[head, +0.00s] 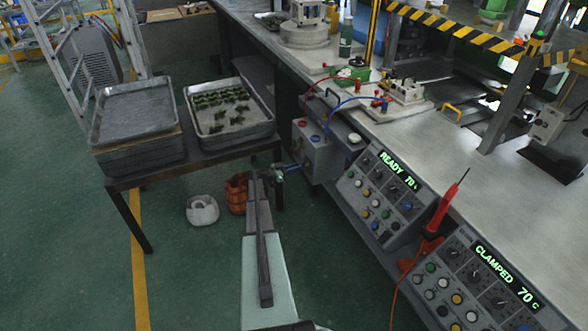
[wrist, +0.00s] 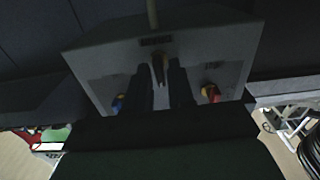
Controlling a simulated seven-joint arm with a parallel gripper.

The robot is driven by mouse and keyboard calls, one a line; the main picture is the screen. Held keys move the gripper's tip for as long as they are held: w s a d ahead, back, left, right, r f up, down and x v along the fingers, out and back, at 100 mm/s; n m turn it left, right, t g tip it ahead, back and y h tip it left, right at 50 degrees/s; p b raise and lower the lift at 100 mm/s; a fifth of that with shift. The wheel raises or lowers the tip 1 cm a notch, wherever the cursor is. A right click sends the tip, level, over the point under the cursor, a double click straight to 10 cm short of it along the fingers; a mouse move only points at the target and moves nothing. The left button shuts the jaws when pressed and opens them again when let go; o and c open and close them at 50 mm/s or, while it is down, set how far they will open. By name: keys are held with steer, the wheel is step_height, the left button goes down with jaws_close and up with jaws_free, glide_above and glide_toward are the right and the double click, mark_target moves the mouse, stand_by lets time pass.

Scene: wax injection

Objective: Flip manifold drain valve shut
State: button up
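The manifold (head: 318,158) is a light grey box on the side of the bench, with a red and a blue hose at its top. In the wrist view its grey face (wrist: 100,88) fills the upper middle, with a small dark label. A brownish drain valve part (wrist: 158,68) sticks out below the label. My gripper (wrist: 160,72) has its two dark fingers apart, one on each side of this part; contact cannot be told. In the head view my gripper (head: 264,174) is just left of the manifold, and the valve is hard to make out.
A blue-yellow fitting (wrist: 118,103) and a red-yellow fitting (wrist: 210,92) flank the fingers. Left of my arm, a low table carries an empty tray (head: 135,112) and a tray of green parts (head: 262,132). Control panels (head: 372,205) line the bench at right.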

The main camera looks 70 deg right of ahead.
jaws_close()
steer(key=shift+n, duration=0.3)
steer(key=shift+w+d+f+n, duration=0.1)
steer(key=shift+n, duration=4.15)
steer(key=shift+f+n, duration=0.1)
steer(key=shift+n, duration=4.15)
steer(key=shift+o, duration=1.3)
jaws_free()
